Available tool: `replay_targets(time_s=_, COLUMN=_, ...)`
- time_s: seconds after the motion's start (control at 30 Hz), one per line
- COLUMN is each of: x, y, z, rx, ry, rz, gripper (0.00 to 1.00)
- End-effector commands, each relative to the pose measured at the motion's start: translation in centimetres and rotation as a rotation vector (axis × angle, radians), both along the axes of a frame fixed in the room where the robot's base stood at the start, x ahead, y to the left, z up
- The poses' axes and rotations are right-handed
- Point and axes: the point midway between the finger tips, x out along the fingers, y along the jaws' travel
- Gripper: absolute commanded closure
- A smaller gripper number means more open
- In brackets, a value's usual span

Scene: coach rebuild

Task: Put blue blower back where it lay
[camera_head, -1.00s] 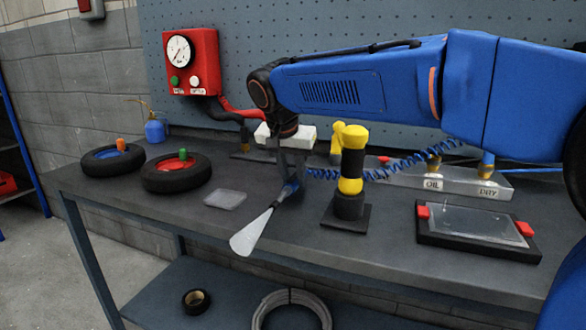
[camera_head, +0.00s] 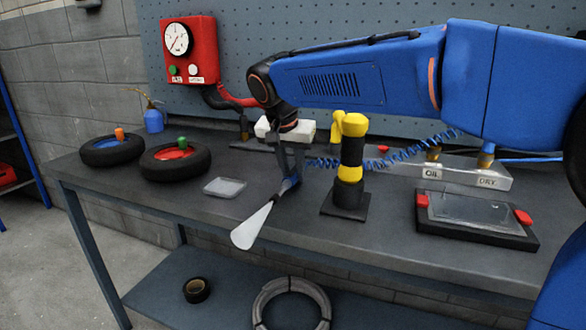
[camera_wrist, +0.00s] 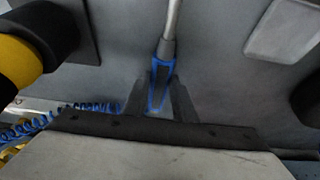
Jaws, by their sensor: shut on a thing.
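The blue blower (camera_head: 287,186) has a blue handle and a long pale nozzle that widens to a flat tip, pointing down and to the left. In the wrist view its blue handle (camera_wrist: 157,88) and metal tube show between the two dark fingers. My gripper (camera_head: 291,172) is shut on the handle and holds it over the bench, with the tip across the front edge in the head view. A blue coiled hose (camera_head: 405,155) runs from the area of the gripper towards the grey OIL and DRY block (camera_head: 450,176).
A yellow and black tool (camera_head: 352,155) stands upright in a black stand just right of my gripper. A clear flat dish (camera_head: 225,187) lies to the left, beyond it two small tyres (camera_head: 175,161). A black tray (camera_head: 520,240) with red clips lies at the right.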

Motion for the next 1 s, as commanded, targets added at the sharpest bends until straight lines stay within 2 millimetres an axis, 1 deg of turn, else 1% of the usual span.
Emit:
replay_targets(time_s=0.23, x=0.0, y=-0.01, z=-0.39, rx=0.0, ry=0.0, rz=0.0, gripper=1.0)
replay_targets(time_s=0.9, x=-0.01, y=0.0, z=-0.69, rx=-0.001, ry=0.001, rz=0.0, gripper=1.0)
replay_targets(time_s=0.93, x=0.0, y=0.0, z=-0.69, rx=-0.001, ry=0.001, rz=0.0, gripper=0.71)
replay_targets(time_s=0.97, x=0.0, y=0.01, z=-0.69, rx=-0.001, ry=0.001, rz=0.0, gripper=0.64)
replay_targets(time_s=1.0, x=0.0, y=0.01, z=-0.69, rx=-0.001, ry=0.001, rz=0.0, gripper=0.54)
